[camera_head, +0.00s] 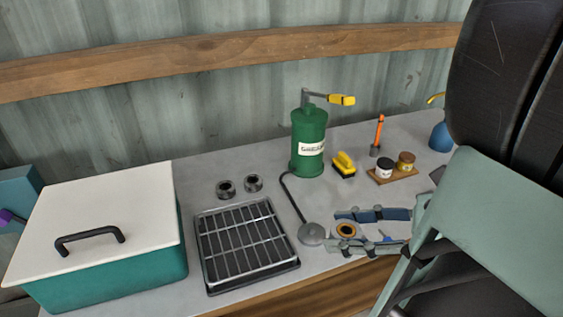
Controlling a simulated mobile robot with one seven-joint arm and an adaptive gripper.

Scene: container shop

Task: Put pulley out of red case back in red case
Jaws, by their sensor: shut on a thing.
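My gripper (342,231) reaches in from the right, low over the front edge of the bench. Its two fingers are closed around a small round piece with a dark rim and a yellow-orange ring, which looks like the pulley (346,230). The contact between fingers and piece is too small to see clearly. No red case shows in this view; my arm covers the right side of the picture.
A teal box with a white lid (105,215) stands at the left. A black metal grate tray (247,245) and two dark rings (225,189) are mid-bench.

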